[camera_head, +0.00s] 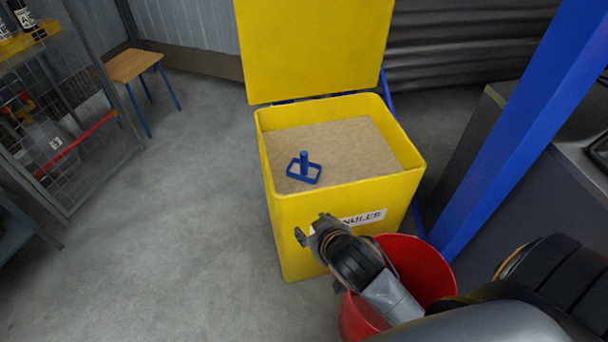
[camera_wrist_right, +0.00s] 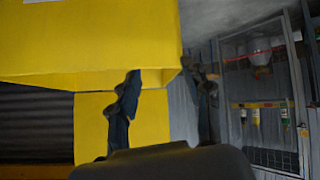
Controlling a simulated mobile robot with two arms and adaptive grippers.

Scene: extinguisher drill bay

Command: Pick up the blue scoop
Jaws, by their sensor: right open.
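The blue scoop (camera_head: 304,170) rests on the tan granules inside the open yellow bin (camera_head: 345,222), toward the left of the granule surface. Its grip stands upright above a square frame-like base. My right gripper (camera_head: 312,229) is open and empty, outside the bin by its front wall and left of the label. The scoop is farther back than the gripper, beyond the bin's front rim. In the right wrist view, the open fingers (camera_wrist_right: 165,92) show with yellow bin surfaces (camera_wrist_right: 90,45) behind them; the scoop does not show there. My left gripper is not in view.
A red bucket (camera_head: 425,268) stands against the bin's front right, under my right arm. The raised yellow lid (camera_head: 312,45) stands behind. A blue post (camera_head: 520,130) rises at right. A wire-mesh cage (camera_head: 75,150) and wooden-topped stool (camera_head: 135,64) are left. The left floor is clear.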

